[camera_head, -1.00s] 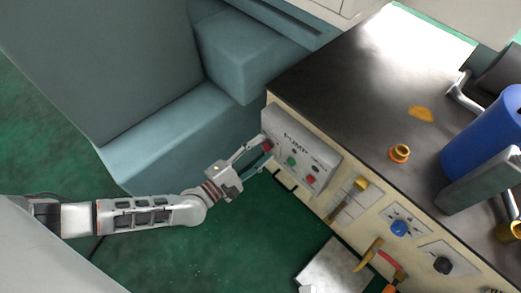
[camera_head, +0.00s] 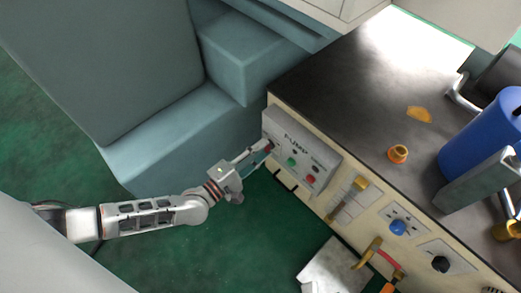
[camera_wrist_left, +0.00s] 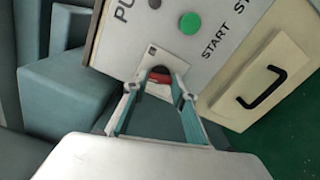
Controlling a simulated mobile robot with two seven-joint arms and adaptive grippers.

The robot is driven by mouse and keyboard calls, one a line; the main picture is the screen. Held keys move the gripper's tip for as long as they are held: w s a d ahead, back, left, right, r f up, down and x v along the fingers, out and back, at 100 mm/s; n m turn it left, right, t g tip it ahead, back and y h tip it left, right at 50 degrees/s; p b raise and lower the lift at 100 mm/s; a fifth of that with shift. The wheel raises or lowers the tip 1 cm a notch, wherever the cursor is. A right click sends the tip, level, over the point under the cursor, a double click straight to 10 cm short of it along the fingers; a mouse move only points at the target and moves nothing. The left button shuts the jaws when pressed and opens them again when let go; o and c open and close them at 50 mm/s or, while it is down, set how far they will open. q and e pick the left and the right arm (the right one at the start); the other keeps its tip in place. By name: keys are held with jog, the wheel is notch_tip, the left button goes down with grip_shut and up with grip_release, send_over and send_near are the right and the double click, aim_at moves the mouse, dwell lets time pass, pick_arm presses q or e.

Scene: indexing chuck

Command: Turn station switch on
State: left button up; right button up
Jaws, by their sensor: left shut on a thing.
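The grey PUMP box (camera_head: 318,157) is fixed to the front of the bench at its left end. A small red-and-dark switch (camera_wrist_left: 158,77) sits on its face on a pale label plate, beside a green START button (camera_wrist_left: 190,23). My left gripper (camera_head: 266,149) is at the left end of this box, shut on the switch. In the left wrist view the teal-padded fingers (camera_wrist_left: 157,92) reach to both sides of the switch. The fingers partly hide the switch in the head view. My right gripper is in neither view.
A red button (camera_head: 310,180) is also on the box. The bench front carries a blue knob (camera_head: 398,228), a black knob (camera_head: 441,264) and a drawer handle (camera_wrist_left: 262,88). A blue cylinder (camera_head: 485,135) stands on the dark benchtop (camera_head: 345,80). A blue-grey block lies left of the bench.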

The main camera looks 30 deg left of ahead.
pick_arm(q)
jog(key=m+p, duration=0.2)
jog(key=m, duration=0.7)
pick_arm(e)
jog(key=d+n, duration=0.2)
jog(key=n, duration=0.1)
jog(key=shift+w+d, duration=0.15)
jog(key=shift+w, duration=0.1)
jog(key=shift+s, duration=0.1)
pick_arm(q)
jog(key=o, duration=1.1)
jog(key=shift+s, duration=0.1)
